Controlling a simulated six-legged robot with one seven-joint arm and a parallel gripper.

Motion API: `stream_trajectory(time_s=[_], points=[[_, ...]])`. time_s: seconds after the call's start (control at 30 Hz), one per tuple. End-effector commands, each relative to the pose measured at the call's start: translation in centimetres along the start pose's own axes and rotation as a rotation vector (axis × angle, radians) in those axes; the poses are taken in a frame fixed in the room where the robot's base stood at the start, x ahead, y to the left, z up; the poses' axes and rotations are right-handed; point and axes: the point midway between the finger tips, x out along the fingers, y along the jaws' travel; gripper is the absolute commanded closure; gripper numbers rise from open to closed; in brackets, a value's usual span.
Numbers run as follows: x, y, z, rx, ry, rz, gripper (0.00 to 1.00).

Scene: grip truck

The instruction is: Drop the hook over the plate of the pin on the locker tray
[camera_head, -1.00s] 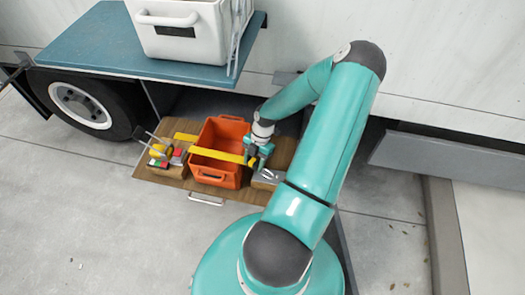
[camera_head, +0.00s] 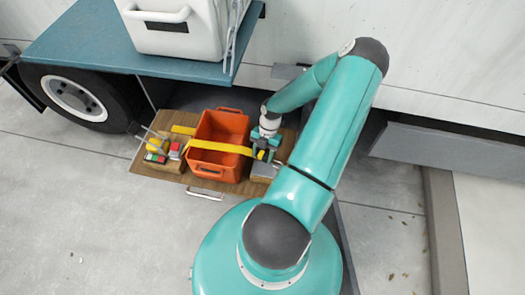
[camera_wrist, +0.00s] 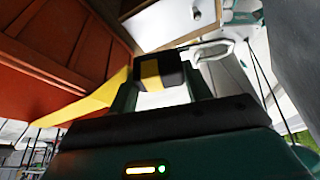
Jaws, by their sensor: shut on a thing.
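My gripper (camera_head: 266,146) is low over the right part of the wooden locker tray (camera_head: 168,124), beside the orange crate. It is shut on the dark and yellow end piece of the yellow strap (camera_head: 222,147). In the wrist view the end piece (camera_wrist: 160,70) sits between the fingers of my gripper (camera_wrist: 162,84). The strap (camera_wrist: 92,110) runs off to the left there. A grey block (camera_head: 263,170) lies on the tray just below my gripper. The hook's tip, the pin and its plate cannot be made out clearly, so I cannot tell whether hook and plate touch.
The orange crate (camera_head: 208,168) stands mid-tray with the strap across it. Several small coloured items (camera_head: 160,150) sit at the tray's left. A blue-green shelf (camera_head: 90,45) with a white box (camera_head: 180,35) overhangs behind. A wheel (camera_head: 75,95) is at left; a grey panel (camera_head: 450,152) at right.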

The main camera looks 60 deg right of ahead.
Motion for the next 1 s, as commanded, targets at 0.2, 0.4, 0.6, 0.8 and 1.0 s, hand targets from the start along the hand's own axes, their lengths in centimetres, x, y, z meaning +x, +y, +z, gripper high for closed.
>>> stream_trajectory(time_s=[0.2,0.4,0.6,0.8,1.0], points=[[1.3,0.2,0.6,-0.001,0.001,0.000,0.76],[2.4,0.2,1.2,-0.001,0.002,-0.001,0.76],[3.6,0.3,1.7,-0.002,0.001,-0.001,0.76],[4.7,0.3,2.2,-0.001,0.001,0.000,0.76],[5.8,0.2,2.5,-0.001,0.002,0.000,0.76]])
